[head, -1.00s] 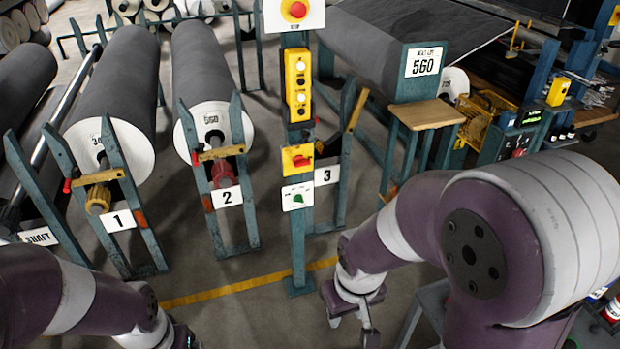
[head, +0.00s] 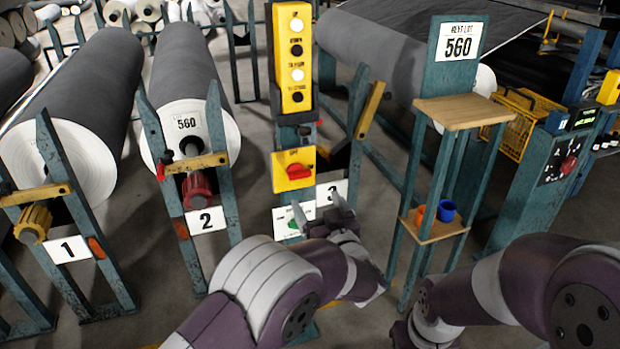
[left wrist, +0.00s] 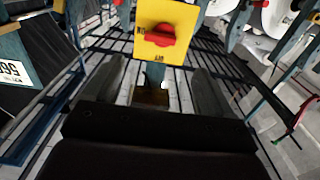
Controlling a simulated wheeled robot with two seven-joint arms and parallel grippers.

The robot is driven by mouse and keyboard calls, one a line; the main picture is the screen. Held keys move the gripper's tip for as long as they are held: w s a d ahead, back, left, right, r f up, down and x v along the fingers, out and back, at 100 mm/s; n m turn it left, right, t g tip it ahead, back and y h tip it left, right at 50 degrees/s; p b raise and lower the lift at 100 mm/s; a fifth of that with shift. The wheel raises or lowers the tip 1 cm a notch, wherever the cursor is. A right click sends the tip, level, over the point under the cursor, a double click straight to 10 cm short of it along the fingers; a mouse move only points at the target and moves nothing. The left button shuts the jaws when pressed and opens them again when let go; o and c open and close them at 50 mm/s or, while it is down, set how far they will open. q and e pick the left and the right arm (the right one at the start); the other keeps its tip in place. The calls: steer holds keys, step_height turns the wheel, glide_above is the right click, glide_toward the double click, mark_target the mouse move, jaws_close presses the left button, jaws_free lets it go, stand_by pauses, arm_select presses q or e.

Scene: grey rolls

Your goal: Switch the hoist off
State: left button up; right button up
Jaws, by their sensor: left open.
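A yellow switch plate (head: 283,180) with a red rotary handle (head: 300,171) is mounted on the blue post, below a yellow push-button box (head: 292,58). The handle lies roughly crosswise. In the left wrist view the plate (left wrist: 178,15) and red handle (left wrist: 160,36) are ahead of the fingers, upper middle. My left gripper (head: 320,211) is open and empty, just below and right of the plate, apart from the handle. Its two fingers (left wrist: 160,88) are spread in the wrist view. My right arm is at lower right; its gripper is out of frame.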

mark_target(301, 177)
arm_select(q)
steer(key=x, duration=0.3)
steer(key=b+x, duration=0.1)
steer(key=x, duration=0.2)
steer(key=b+x, duration=0.1)
steer(key=x, duration=0.3)
steer(key=shift+f, duration=0.3)
steer(key=shift+w+a+r, duration=0.1)
steer(key=shift+w+a, duration=0.1)
steer(key=shift+w, duration=0.3)
steer(key=c, duration=1.1)
